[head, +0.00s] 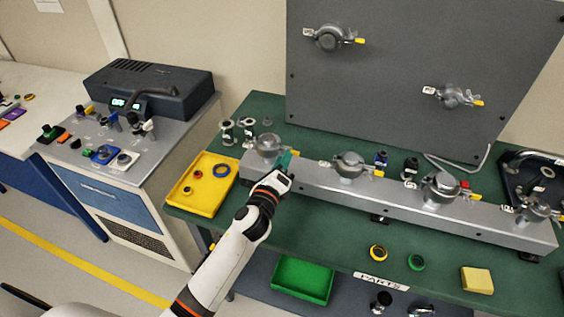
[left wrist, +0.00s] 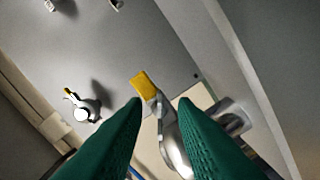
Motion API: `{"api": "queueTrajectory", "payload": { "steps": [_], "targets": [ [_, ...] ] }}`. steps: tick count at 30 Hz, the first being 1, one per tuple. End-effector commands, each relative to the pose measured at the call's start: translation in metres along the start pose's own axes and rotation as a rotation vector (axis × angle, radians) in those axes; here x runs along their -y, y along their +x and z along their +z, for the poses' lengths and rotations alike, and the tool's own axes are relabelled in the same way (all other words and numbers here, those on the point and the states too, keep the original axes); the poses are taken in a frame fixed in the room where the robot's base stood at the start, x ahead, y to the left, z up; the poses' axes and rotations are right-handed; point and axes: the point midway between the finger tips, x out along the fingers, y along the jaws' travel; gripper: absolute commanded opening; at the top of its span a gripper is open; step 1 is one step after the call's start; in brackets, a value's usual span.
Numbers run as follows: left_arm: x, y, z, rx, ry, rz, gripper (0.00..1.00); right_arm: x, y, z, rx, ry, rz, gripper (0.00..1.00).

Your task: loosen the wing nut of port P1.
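A metal clamp port (head: 268,142) stands at the left end of the grey rail; its label is too small to read, so I cannot confirm it is P1. My left gripper (head: 285,160) is at this port's right side and hides its wing nut in the head view. In the left wrist view, the green fingertips (left wrist: 161,102) are apart. A yellow tab (left wrist: 144,85) and a metal wing nut (left wrist: 160,112) show in the gap between them, with the clamp (left wrist: 176,150) below. I cannot tell whether the fingers touch the nut. My right gripper is not in view.
The grey rail (head: 310,176) carries several similar ports to the right. A tall grey panel (head: 400,55) with two more ports stands behind. A yellow tray (head: 205,200) lies left of my arm. The green bench (head: 340,235) is mostly clear in front of the rail.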

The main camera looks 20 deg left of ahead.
Motion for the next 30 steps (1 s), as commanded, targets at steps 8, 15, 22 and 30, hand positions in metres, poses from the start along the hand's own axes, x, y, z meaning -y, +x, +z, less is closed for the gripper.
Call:
{"api": "queueTrajectory", "payload": {
  "steps": [8, 15, 22, 30],
  "targets": [
    [0.0001, -0.0003, 0.0000, 0.000, 0.000, 0.000, 0.00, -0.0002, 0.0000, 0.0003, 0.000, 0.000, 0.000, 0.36],
    [0.0002, -0.0004, 0.0001, 0.000, -0.022, -0.001, 0.00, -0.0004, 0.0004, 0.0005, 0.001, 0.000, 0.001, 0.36],
    [0.0001, -0.0004, 0.0000, -0.001, -0.127, -0.001, 0.00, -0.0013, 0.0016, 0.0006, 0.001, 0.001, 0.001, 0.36],
    [-0.0010, -0.0004, 0.0001, 0.000, -0.358, 0.000, 0.00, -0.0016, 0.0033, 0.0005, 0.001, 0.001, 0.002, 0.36]
  ]
}}
